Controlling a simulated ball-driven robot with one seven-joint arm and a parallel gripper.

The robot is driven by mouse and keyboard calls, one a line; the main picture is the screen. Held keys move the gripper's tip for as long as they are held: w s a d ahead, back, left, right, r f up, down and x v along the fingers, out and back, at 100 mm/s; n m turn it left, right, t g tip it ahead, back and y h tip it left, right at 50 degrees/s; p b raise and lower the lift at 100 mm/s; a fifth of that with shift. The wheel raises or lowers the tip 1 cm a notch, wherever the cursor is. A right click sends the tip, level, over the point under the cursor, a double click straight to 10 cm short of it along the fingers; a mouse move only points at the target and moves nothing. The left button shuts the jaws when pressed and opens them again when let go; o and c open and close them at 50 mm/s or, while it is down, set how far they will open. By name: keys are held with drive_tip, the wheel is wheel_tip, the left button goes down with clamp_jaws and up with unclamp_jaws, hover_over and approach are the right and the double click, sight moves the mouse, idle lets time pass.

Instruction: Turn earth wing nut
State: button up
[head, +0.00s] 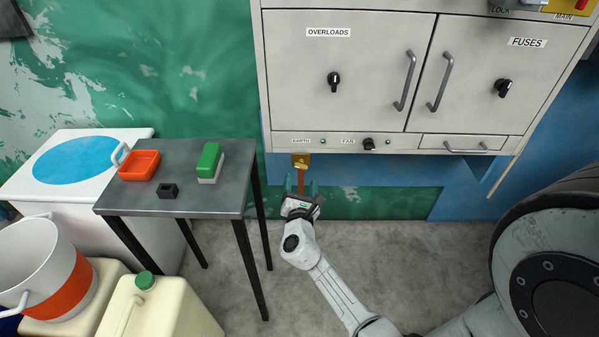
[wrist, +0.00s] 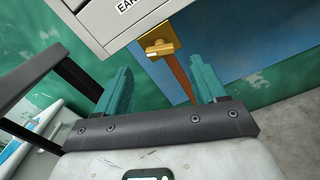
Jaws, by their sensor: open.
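The earth wing nut (wrist: 158,47) is a brass piece on a brass plate (wrist: 152,57) under the cabinet's EARTH label. In the head view the wing nut (head: 300,165) shows small at the cabinet's lower left edge, with a copper-coloured strap (head: 301,182) running down from it. My gripper (head: 301,190) is just below the nut in the head view. In the wrist view my gripper (wrist: 163,85) has its two teal fingers spread wide, with nothing between them touching. The nut lies beyond the fingertips, between them in the picture, and is apart from both.
The grey cabinet (head: 350,60) with OVERLOADS and FUSES doors hangs above my gripper. A dark table (head: 225,202) stands at left, bearing an orange tray (head: 139,165), a green-and-white block (head: 209,162) and a small black block (head: 168,191). The floor (head: 430,255) below the cabinet is clear.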

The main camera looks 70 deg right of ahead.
sight(301, 168)
drive_tip(key=shift+x, duration=2.75)
drive_tip(key=shift+c, duration=0.2)
drive_tip(key=c, duration=1)
drive_tip(key=shift+f+b, duration=0.1)
drive_tip(key=shift+b, duration=0.2)
drive_tip(key=shift+f+m+b, duration=0.1)
drive_tip(key=shift+m+b, duration=0.3)
drive_tip(key=shift+b, duration=0.1)
drive_tip(key=shift+m+b, duration=3.5)
drive_tip(key=shift+b, duration=0.6)
